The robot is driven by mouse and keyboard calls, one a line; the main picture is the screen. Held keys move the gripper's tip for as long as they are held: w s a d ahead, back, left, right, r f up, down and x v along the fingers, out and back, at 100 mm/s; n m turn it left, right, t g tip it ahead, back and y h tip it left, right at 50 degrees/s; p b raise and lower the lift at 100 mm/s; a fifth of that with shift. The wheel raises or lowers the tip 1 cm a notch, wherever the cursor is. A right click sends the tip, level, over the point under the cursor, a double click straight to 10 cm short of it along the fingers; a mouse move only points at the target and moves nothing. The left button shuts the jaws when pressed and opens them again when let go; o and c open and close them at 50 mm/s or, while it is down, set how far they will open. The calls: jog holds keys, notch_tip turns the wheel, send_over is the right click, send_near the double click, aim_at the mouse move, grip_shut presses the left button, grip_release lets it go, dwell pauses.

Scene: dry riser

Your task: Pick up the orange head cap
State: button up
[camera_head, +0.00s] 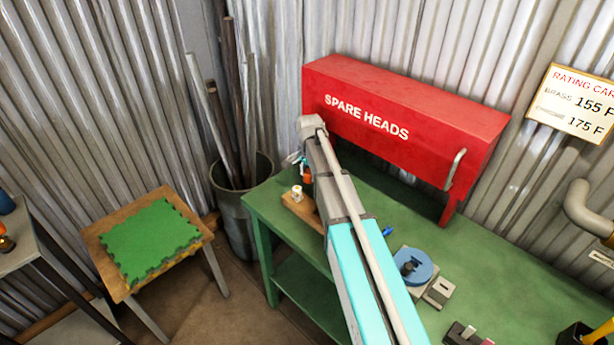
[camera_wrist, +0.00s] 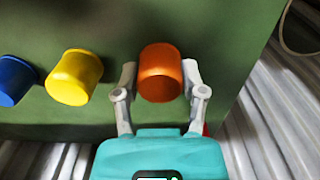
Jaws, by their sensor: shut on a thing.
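The orange head cap (camera_wrist: 160,74) is a short orange cylinder in the upper middle of the wrist view. My gripper (camera_wrist: 160,80) has one pale finger on each side of it and is shut on it. The cap is over or on the green bench top (camera_wrist: 115,30); I cannot tell whether it touches the bench. In the head view, a small orange patch (camera_head: 307,175) shows beside my arm at the bench's left end, and my arm hides much of that spot.
A yellow cap (camera_wrist: 74,77) and a blue cap (camera_wrist: 16,80) stand left of the orange one. The red spare heads cabinet (camera_head: 400,120) stands close behind my arm. A wooden block (camera_head: 300,208) and a blue round part (camera_head: 412,264) are on the bench.

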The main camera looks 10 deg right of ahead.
jog(key=shift+r, duration=0.15)
jog(key=shift+r+p, duration=0.95)
jog(key=shift+p, duration=0.15)
jog(key=s+r+p, duration=1)
jog(key=s+p, duration=0.1)
jog(key=s, duration=0.3)
jog(key=shift+d+r, duration=0.35)
jog(key=shift+r, duration=0.05)
